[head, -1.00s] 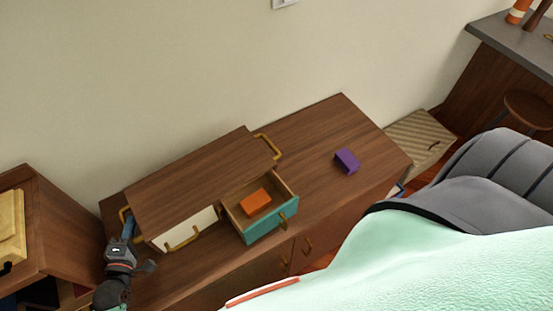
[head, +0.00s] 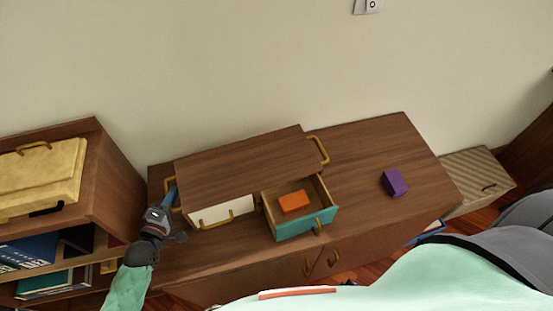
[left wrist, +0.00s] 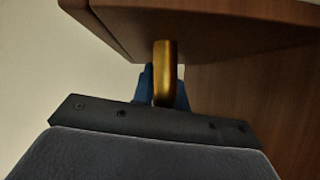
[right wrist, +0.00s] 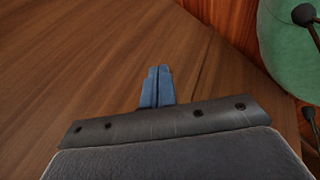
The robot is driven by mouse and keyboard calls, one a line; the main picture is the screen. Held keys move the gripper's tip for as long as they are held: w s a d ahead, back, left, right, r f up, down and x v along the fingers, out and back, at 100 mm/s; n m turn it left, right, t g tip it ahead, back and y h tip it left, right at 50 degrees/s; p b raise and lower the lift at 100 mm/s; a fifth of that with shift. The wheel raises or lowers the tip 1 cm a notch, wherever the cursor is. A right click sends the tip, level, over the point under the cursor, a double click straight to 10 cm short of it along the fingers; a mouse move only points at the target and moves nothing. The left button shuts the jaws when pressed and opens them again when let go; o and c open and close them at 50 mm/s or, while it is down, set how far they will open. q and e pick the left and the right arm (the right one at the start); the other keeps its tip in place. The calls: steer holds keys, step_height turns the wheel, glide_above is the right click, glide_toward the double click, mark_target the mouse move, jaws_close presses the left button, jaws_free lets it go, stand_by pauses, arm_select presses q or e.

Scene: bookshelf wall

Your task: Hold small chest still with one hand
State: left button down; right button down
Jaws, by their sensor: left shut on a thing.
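The small chest (head: 240,158) is a brown wooden box on a low cabinet. It has a white drawer (head: 228,210), shut or nearly so, and a teal drawer (head: 306,226) pulled open with an orange block (head: 294,201) inside. Gold handles are on its two ends. My left gripper (head: 171,195) is at the chest's left end. In the left wrist view its blue fingers (left wrist: 160,88) are shut around the gold end handle (left wrist: 165,68). My right gripper shows only in the right wrist view (right wrist: 158,74), fingers together and empty, above a wood surface.
A purple block (head: 395,183) lies on the cabinet top (head: 365,150), right of the chest. A bookshelf (head: 112,165) with a yellow case (head: 40,175) stands at left. A striped box (head: 480,175) is at right. The cabinet top around the purple block is clear.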

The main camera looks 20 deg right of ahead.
steer(key=w+a+r+n+t+y, duration=0.1)
steer(key=w+a+r+n+t, duration=0.2)
steer(key=r, duration=1.2)
steer(key=a+r+n+t+y, duration=0.1)
steer(key=a+r+n+t, duration=0.3)
steer(key=r, duration=1.1)
steer(key=w+a+r+n+t+y, duration=0.1)
steer(key=w+a+r+n+t, duration=0.2)
steer(key=r, duration=1.2)
steer(key=shift+w+a+f, duration=0.15)
steer(key=shift+w+a, duration=0.15)
steer(key=shift+w, duration=0.9)
steer(key=shift+w+a+f, duration=0.15)
steer(key=shift+w+a, duration=0.15)
steer(key=shift+w, duration=0.95)
steer(key=shift+w+a+f, duration=0.15)
steer(key=shift+w+a, duration=0.15)
steer(key=shift+w, duration=0.9)
steer(key=shift+w, duration=0.1)
steer(key=shift+w+a, duration=0.15)
steer(key=shift+w, duration=1.6)
steer(key=shift+w+a, duration=0.1)
steer(key=shift+w, duration=1.65)
steer(key=shift+s+d, duration=0.2)
steer(key=shift+s, duration=2.3)
